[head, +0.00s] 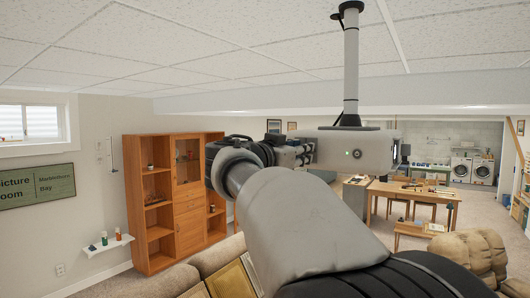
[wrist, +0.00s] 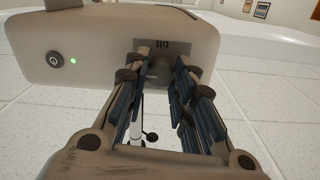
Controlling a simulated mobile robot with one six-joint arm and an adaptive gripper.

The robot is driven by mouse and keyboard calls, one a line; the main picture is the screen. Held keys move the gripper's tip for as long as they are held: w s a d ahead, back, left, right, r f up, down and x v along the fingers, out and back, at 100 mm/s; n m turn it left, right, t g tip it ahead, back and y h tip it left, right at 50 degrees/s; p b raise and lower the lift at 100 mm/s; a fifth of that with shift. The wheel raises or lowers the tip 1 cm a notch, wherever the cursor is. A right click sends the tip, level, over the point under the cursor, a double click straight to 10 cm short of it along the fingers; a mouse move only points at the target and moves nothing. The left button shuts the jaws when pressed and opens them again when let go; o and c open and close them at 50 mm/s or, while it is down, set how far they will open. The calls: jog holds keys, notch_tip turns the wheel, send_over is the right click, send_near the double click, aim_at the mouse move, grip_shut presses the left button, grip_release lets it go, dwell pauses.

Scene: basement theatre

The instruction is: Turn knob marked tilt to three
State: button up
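A pale boxy projector (head: 352,150) hangs from the ceiling on a pole at the end of my outstretched arm. The wrist view shows its face (wrist: 95,50) close up, with a round dark knob (wrist: 159,70) and small dark markings (wrist: 166,45) beside it, too blurred to read. My gripper (wrist: 161,65) has its two fingers on either side of the knob, partly hiding it. The fingers stand apart; I cannot tell whether both pads press on the knob. In the head view my gripper (head: 306,150) reaches the projector's left end. The knob is hidden there.
A power button (wrist: 55,59) and a green light (wrist: 73,61) sit on the same face. The ceiling (head: 250,45) is close above. Below stand a sofa (head: 215,270), a wooden cabinet (head: 175,200) and a wooden table (head: 410,190).

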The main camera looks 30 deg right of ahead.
grip_shut()
jog(key=shift+n+b, duration=0.3)
jog(key=shift+b, duration=0.1)
jog(key=n+b, duration=0.3)
jog(key=n, duration=1.4)
jog(key=shift+n+t, duration=0.4)
